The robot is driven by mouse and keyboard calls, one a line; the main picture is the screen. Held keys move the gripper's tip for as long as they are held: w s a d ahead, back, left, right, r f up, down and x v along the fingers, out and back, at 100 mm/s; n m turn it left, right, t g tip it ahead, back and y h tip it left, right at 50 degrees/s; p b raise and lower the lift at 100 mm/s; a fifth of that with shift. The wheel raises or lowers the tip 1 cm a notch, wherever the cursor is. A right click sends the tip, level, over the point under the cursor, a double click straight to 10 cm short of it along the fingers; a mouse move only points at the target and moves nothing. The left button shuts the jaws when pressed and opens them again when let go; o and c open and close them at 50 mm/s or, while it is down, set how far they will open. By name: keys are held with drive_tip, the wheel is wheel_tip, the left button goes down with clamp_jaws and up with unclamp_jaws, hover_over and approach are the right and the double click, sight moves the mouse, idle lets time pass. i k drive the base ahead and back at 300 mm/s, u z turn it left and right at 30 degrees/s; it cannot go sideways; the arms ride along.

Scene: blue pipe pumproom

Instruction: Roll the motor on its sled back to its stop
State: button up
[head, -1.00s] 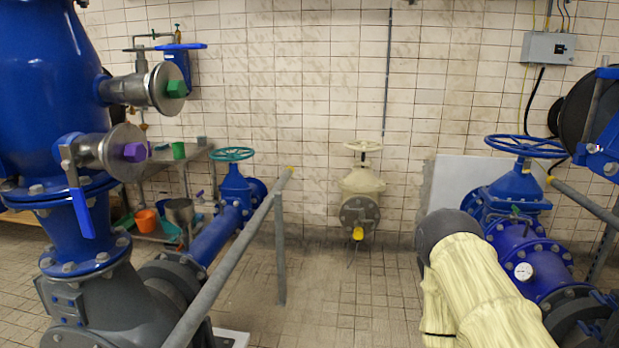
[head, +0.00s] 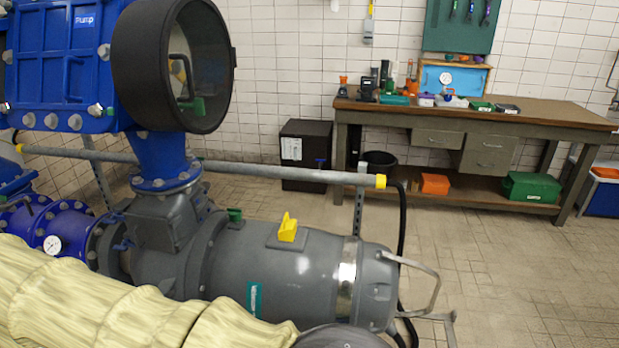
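The grey motor (head: 290,265) lies horizontally at the lower middle of the head view, with a yellow lifting lug on top and a bright metal band near its right end. A bent metal handle (head: 425,277) stands out at its right end. Its left end meets the grey pump casing (head: 160,235); whether they touch is hard to tell. The sled under the motor is hidden, and I cannot make out a stop. My arm in its pale yellow sleeve crosses the lower left, in front of the motor. My gripper is not in view.
A grey rail (head: 270,172) with a yellow end cap runs behind the motor. A workbench (head: 480,120) with tools stands at the back right. A black cabinet (head: 306,150) stands by the wall. Black cables hang by the motor's right end. The tiled floor (head: 530,285) at right is clear.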

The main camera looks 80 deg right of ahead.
sight(245, 261)
drive_tip(key=z, duration=2.75)
drive_tip(key=i, duration=0.25)
drive_tip(key=z, duration=0.3)
